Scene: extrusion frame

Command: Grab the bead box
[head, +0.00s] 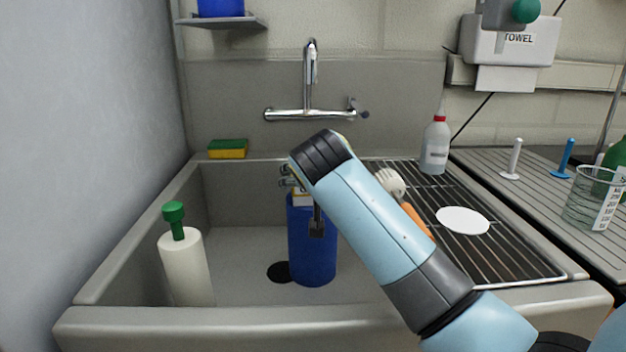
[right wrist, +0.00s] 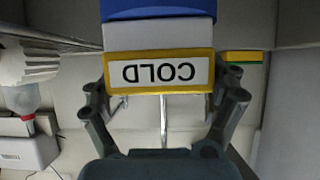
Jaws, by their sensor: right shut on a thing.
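No thing is clearly marked as a bead box. A tall blue cylinder (head: 312,255) stands upright in the sink, with a pale upper part and a yellow-edged label partly hidden by my arm. In the right wrist view its yellow-edged COLD label (right wrist: 160,73) reads upside down, with the pale part and blue body above it. My right gripper (head: 304,202) is shut on the blue cylinder's upper part, with one finger on each side of the label in the right wrist view (right wrist: 165,95). I cannot tell whether the cylinder touches the sink floor. My left gripper is out of view.
The grey sink (head: 130,282) surrounds the cylinder, with a faucet (head: 311,85) behind. A white bottle with green top (head: 186,265) stands at left. A sponge (head: 228,149) lies on the back rim. The drying rack (head: 510,262) at right holds a brush, bottle and white disc.

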